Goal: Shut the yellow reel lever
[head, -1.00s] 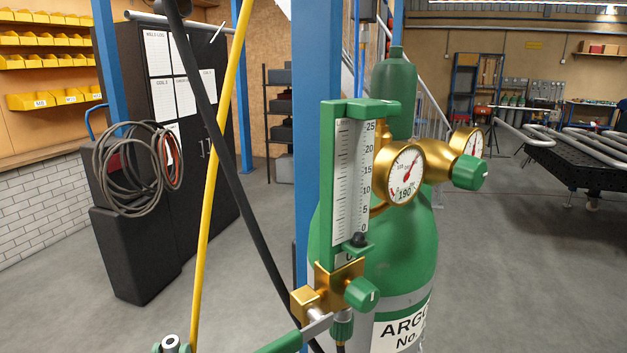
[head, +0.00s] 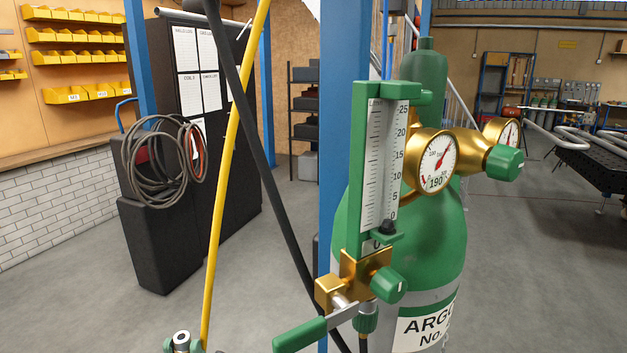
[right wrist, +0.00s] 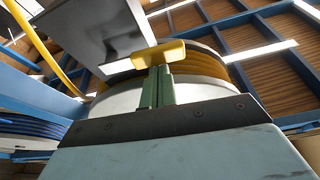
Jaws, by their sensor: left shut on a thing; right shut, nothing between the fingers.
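In the right wrist view a yellow lever (right wrist: 158,54) stands out in front of a reel (right wrist: 205,62) wound with yellow hose. My right gripper (right wrist: 158,72) has its green fingers shut together with nothing between them. Their tips meet the lever's lower edge in the picture; I cannot tell whether they touch it. In the head view my left gripper (head: 182,347) is at the bottom edge, its green fingers on either side of a small grey-topped round piece (head: 181,338). Most of this gripper is cut off. The yellow lever does not show in the head view.
A green argon cylinder (head: 448,235) with gauges and a green-handled valve lever (head: 300,334) stands in front. A yellow hose (head: 222,180) and a black hose (head: 262,170) hang to its left. A blue post (head: 338,130) rises behind.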

